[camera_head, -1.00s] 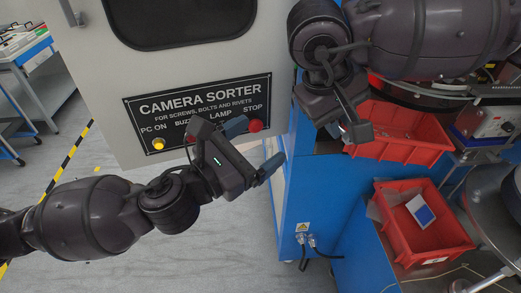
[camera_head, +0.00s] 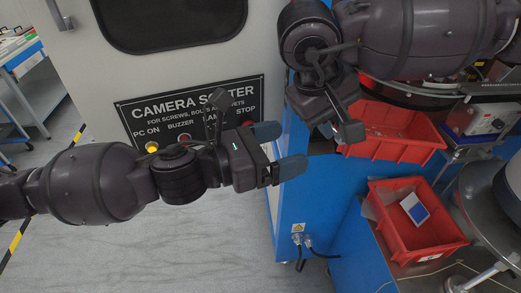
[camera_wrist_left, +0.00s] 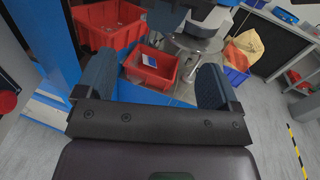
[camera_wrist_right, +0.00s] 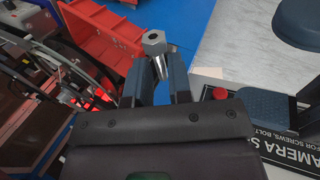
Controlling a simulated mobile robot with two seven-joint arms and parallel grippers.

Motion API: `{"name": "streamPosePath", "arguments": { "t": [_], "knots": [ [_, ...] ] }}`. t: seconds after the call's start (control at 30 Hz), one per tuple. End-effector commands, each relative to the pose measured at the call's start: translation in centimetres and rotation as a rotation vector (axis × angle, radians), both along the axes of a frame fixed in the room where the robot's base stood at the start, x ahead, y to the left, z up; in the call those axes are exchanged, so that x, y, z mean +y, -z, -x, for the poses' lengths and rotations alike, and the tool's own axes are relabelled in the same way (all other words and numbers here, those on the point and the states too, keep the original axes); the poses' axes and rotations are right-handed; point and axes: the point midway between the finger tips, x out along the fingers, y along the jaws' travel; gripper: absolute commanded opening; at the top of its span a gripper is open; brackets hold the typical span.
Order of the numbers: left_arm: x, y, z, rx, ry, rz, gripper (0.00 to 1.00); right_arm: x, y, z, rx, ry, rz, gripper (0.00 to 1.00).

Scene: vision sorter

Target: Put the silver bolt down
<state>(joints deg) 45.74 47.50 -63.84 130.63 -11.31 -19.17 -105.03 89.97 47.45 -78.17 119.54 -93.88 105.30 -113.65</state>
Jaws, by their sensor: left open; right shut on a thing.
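The silver bolt (camera_wrist_right: 154,43) shows in the right wrist view, its hex head beyond the fingertips and its shank between them. My right gripper (camera_wrist_right: 158,75) is shut on it. In the head view the right gripper (camera_head: 338,128) hangs beside the upper red bin (camera_head: 390,151), and I cannot make out the bolt there. My left gripper (camera_head: 285,150) is open and empty, left of and a little below the right one. Its spread fingers (camera_wrist_left: 155,80) also show in the left wrist view, with nothing between them.
A lower red bin (camera_head: 428,250) holding a blue and white card (camera_head: 415,209) stands on the blue machine (camera_head: 345,215). The camera sorter panel (camera_head: 185,115) with its buttons is behind the left gripper. Round metal machinery (camera_head: 485,205) is at the right.

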Motion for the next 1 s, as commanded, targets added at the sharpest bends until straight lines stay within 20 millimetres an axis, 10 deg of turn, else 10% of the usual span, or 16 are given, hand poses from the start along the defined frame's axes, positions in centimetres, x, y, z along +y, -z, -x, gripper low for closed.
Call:
{"name": "streamPosePath", "arguments": {
  "t": [0.4,0.9,1.0],
  "knots": [
    [-5.5,0.0,-2.3,-0.001,0.0,0.001,0.87,0.0,0.0,0.0,0.0,0.0,0.0,0.0],
    [-6.7,0.0,-2.8,0.0,-0.002,-0.001,0.87,0.0,0.0,0.0,0.0,0.0,0.0,0.0],
    [-6.7,0.0,-2.8,-0.001,-0.001,-0.001,0.73,0.0,0.0,0.0,0.0,0.0,0.0,0.0]
  ]
}}
